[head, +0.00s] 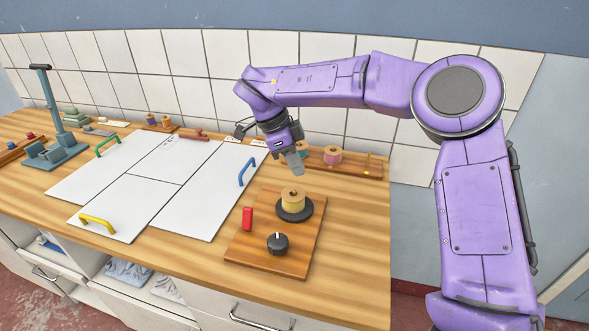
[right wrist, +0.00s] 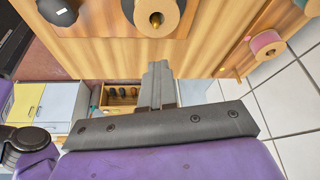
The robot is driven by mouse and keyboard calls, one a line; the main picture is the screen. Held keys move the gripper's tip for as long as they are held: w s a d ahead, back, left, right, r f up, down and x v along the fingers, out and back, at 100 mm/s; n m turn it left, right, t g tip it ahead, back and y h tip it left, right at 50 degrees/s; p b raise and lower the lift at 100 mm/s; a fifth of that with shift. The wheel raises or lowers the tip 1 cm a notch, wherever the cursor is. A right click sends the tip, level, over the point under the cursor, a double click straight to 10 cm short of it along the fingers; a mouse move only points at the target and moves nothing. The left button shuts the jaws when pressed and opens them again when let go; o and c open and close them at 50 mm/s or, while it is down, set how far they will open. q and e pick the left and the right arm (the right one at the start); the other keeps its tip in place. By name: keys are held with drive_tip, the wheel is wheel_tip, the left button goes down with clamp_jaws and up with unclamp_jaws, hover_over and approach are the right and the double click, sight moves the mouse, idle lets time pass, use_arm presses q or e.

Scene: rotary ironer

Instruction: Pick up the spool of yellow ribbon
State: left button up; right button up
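The spool of yellow ribbon (head: 292,195) sits upright on a black round disc (head: 294,212) on a wooden board. In the right wrist view the yellow spool (right wrist: 160,12) is at the top, partly cut off by the frame edge. My right gripper (head: 296,168) is above and slightly behind the spool, apart from it and empty. Its grey fingers (right wrist: 158,66) look pressed together in the right wrist view. My left gripper is not in view.
The wooden board (head: 258,262) also carries a red lever (head: 247,218) and a black knob (head: 278,243). Behind, a wooden rack (head: 350,167) holds a pink spool (head: 333,154) and a green one (head: 304,150). White panels (head: 185,205) with handles lie left. The tiled wall is close behind.

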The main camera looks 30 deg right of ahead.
drive_tip(key=o, duration=1)
drive_tip(key=shift+w+a, duration=0.1)
drive_tip(key=shift+w, duration=0.15)
drive_tip(key=o, duration=0.4)
drive_tip(key=shift+s, duration=0.2)
